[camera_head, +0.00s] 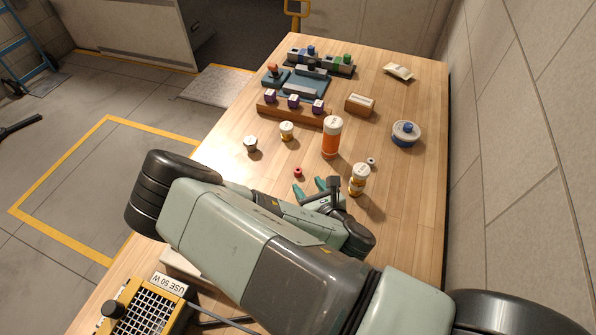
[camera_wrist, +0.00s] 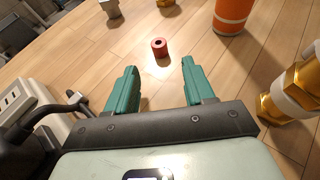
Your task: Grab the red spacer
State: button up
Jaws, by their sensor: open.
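The red spacer (camera_head: 298,172) is a small red ring-like cylinder standing upright on the wooden table. In the wrist view the spacer (camera_wrist: 159,47) shows its round hole on top, just beyond the fingertips and between their lines, nearer the right finger. My gripper (camera_head: 309,188) has two green fingers spread apart. In the wrist view my gripper (camera_wrist: 157,66) is open with nothing between the fingers. The spacer is apart from both fingers.
An orange bottle (camera_head: 332,140) with a white cap stands beyond the spacer. A gold fitting with a white band (camera_head: 358,180) stands close on the right; it also shows in the wrist view (camera_wrist: 291,94). Table (camera_head: 225,155) left of the spacer is clear.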

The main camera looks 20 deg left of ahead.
aim_at(299, 171)
jog(key=shift+r+x, duration=0.2)
jog(key=shift+x, duration=0.85)
jog(key=shift+r+x, duration=0.15)
jog(key=shift+x, duration=0.9)
jog(key=shift+r+x, duration=0.2)
jog(key=shift+x, duration=0.8)
jog(key=shift+w+a, duration=0.15)
jog(key=shift+c, duration=0.5)
grip_shut()
